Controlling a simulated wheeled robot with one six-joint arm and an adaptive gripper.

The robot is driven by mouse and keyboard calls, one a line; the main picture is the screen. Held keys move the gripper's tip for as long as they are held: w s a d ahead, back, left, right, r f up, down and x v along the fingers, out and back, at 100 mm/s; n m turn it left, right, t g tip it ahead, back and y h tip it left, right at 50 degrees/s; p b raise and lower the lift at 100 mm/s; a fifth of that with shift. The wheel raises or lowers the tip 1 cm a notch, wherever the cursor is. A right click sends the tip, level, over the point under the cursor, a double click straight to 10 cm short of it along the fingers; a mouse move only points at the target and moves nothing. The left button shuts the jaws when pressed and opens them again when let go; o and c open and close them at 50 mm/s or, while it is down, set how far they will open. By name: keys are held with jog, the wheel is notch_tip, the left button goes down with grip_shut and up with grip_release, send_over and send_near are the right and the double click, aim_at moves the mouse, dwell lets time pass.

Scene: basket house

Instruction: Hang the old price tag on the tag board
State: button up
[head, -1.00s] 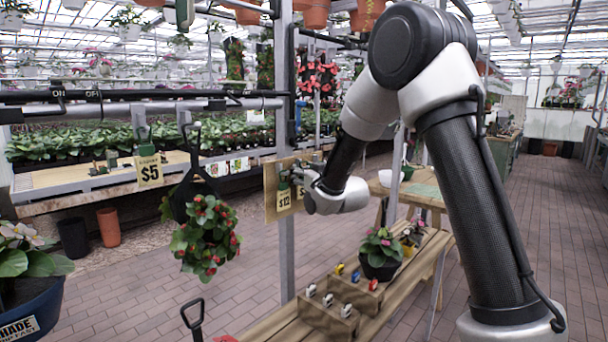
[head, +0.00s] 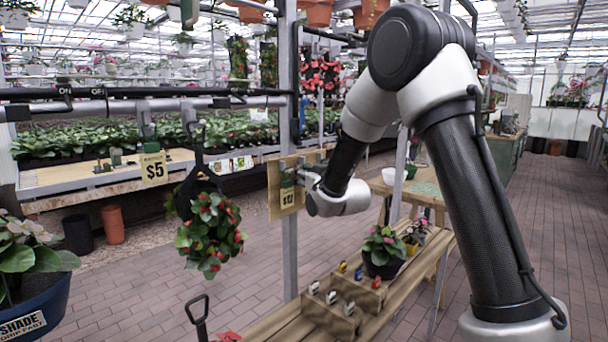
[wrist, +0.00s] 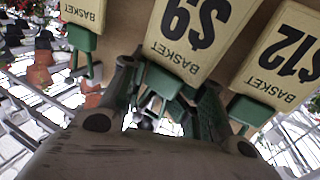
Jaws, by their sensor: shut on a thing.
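The tag board (head: 273,190) is a tan panel by the grey post. A $12 tag (head: 288,199) with a green clip hangs on it. In the wrist view, my gripper (wrist: 165,98) is shut on the green clip of a $9 basket tag (wrist: 190,35), between its two fingers. This tag is close in front of the board, between the $12 tag (wrist: 285,50) and another basket tag (wrist: 83,12). Whether it is hooked on the board is hidden. In the head view my gripper (head: 306,181) is at the board's right side, its fingers mostly hidden.
A $5 tag (head: 153,167) hangs from the rail (head: 160,104) at left, beside a hanging flower basket (head: 210,230). A wooden bench (head: 300,318) with colored clips and a potted plant (head: 382,250) stands below. The brick floor at right is open.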

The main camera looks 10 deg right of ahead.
jog(key=o, duration=1.3)
jog(key=shift+w+d+f, duration=0.15)
jog(key=shift+d+f, duration=0.05)
jog(key=shift+d, duration=0.2)
jog(key=shift+c, duration=0.2)
jog(key=shift+a, duration=0.1)
